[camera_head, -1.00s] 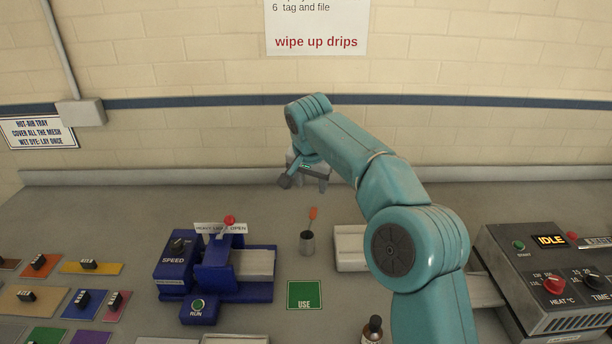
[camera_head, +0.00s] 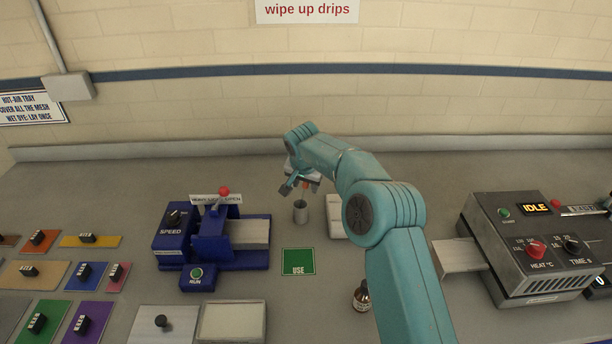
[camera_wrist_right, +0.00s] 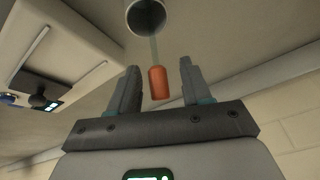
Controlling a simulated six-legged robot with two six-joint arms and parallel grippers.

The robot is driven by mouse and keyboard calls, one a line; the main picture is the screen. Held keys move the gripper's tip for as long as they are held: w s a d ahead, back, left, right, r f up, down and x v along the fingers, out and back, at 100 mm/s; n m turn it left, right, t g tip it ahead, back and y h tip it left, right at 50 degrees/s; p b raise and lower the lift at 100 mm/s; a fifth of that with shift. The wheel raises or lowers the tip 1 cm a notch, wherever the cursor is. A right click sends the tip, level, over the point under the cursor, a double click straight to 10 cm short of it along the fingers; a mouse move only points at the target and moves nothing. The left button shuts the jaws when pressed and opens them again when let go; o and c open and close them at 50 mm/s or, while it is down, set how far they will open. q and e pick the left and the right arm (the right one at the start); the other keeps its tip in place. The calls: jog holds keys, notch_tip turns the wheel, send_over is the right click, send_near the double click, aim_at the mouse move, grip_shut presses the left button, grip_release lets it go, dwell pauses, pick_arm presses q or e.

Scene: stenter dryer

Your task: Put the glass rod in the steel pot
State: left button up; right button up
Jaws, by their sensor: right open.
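The steel pot (camera_head: 301,213) is a small grey cylinder standing on the bench behind the green USE square. In the right wrist view its round mouth (camera_wrist_right: 146,17) is at the top. The glass rod has an orange handle (camera_wrist_right: 158,83) and a pale, clear shaft that reaches into the mouth of the pot. In the head view the rod is mostly hidden by my gripper. My right gripper (camera_head: 300,184) is above the pot. In the wrist view its open fingers (camera_wrist_right: 160,75) stand either side of the orange handle, with gaps showing on both sides. My left gripper is not seen.
A blue machine (camera_head: 215,240) with a red-knobbed lever stands left of the pot. A pale tray (camera_head: 336,221) lies right of it, partly behind my arm. A brown bottle (camera_head: 362,296) stands in front. A grey heater box (camera_head: 535,245) is at right. Several coloured swatches lie at left.

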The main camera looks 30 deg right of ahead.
jog(key=shift+s, duration=0.15)
grip_shut()
jog(key=shift+r, duration=0.15)
jog(key=shift+r+p, duration=2.8)
jog(key=shift+r, duration=0.85)
